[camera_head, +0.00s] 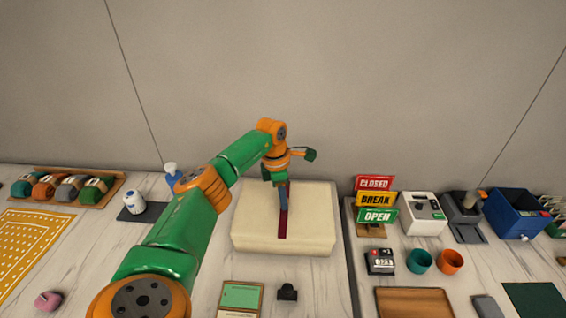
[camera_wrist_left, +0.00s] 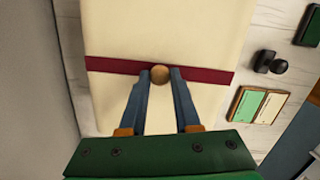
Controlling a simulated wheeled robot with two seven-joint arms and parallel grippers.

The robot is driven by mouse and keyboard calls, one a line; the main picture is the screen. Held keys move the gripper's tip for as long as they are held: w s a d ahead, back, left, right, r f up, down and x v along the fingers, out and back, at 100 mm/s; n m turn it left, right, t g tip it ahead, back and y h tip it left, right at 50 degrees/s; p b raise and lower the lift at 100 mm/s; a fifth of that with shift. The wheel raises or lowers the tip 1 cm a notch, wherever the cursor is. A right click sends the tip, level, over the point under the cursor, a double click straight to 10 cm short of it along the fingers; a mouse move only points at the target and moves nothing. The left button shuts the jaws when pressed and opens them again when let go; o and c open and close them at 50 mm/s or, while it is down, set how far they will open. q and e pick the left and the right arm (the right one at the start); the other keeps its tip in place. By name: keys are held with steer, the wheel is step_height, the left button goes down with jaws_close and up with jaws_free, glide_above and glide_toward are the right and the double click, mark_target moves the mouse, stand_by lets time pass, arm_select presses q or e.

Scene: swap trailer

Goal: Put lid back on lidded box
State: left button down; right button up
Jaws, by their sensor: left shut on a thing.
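A cream lid (camera_head: 310,212) with a dark red band lies or is held level near the middle of the counter. It also shows in the left wrist view (camera_wrist_left: 130,30), with a round wooden knob (camera_wrist_left: 160,74) on the band. My left gripper (camera_head: 284,207) is above the lid's middle, pointing down. In the left wrist view its fingers (camera_wrist_left: 160,82) are shut on the knob. Cream sides show below the lid in the head view, but I cannot tell lid from box there or see any gap. My right gripper is not in view.
Left are a rack of yarn balls (camera_head: 62,187) and a white bottle (camera_head: 134,201). In front are a green-and-cream card case (camera_head: 240,296) and a black stamp (camera_head: 288,291). Right are stacked signs (camera_head: 376,198), a white device (camera_head: 422,212) and a blue crate (camera_head: 515,213).

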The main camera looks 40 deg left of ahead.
arm_select(q)
steer(key=shift+f+b, duration=0.3)
steer(key=shift+f, duration=0.05)
steer(key=shift+f, duration=0.2)
stand_by(0.7)
steer(key=shift+c, duration=0.3)
jaws_free()
step_height(320, 180, up, 7)
steer(key=p, duration=0.6)
steer(key=shift+r, duration=0.1)
